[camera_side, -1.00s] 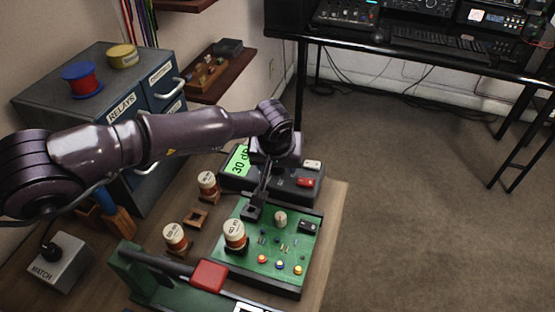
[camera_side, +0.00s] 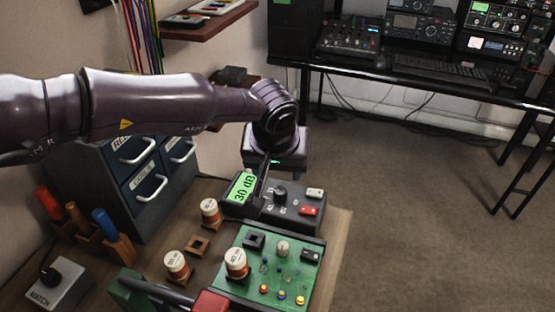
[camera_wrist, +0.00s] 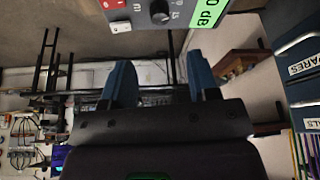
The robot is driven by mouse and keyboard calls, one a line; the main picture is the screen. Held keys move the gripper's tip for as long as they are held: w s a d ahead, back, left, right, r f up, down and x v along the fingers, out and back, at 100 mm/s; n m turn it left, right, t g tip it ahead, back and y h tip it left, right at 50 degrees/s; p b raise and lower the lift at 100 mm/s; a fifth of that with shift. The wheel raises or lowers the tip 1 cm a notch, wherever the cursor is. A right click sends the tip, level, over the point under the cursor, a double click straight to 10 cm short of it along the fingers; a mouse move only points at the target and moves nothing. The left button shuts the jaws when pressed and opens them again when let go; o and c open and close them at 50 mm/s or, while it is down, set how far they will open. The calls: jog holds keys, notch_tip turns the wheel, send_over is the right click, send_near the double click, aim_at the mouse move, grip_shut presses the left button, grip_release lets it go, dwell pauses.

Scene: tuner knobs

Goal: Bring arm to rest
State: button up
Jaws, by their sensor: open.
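My gripper (camera_side: 265,180) hangs above the back of the bench, just behind and over the grey meter box (camera_side: 290,206) with its lit green "30 dB" display (camera_side: 243,188). The meter box also shows at the top of the wrist view (camera_wrist: 120,8), beyond the fingertips. The green circuit board (camera_side: 268,285) lies in front of the box, clear of my gripper.
Labelled spools stand on the bench, one (camera_side: 236,262) on the board and others (camera_side: 176,265) (camera_side: 210,210) to its left. A MATCH box (camera_side: 62,288), screwdrivers in a wooden rack (camera_side: 88,240) and a drawer cabinet (camera_side: 135,180) are left. A wall shelf (camera_side: 210,30) is above. Open floor lies right.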

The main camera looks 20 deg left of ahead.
jog(key=shift+v, duration=0.85)
jog(key=s+a+r+m, duration=0.1)
jog(key=s+a+r, duration=0.4)
jog(key=s+a, duration=0.5)
jog(key=s+a+r, duration=0.6)
jog(key=s+a, duration=0.4)
jog(key=a, duration=0.2)
jog(key=s+a+r+m+t+h, duration=0.1)
jog(key=s+a+r, duration=0.5)
jog(key=s+a, duration=0.4)
jog(key=shift+a+r+m, duration=0.25)
jog(key=shift+a+m, duration=0.05)
jog(key=shift+a, duration=0.25)
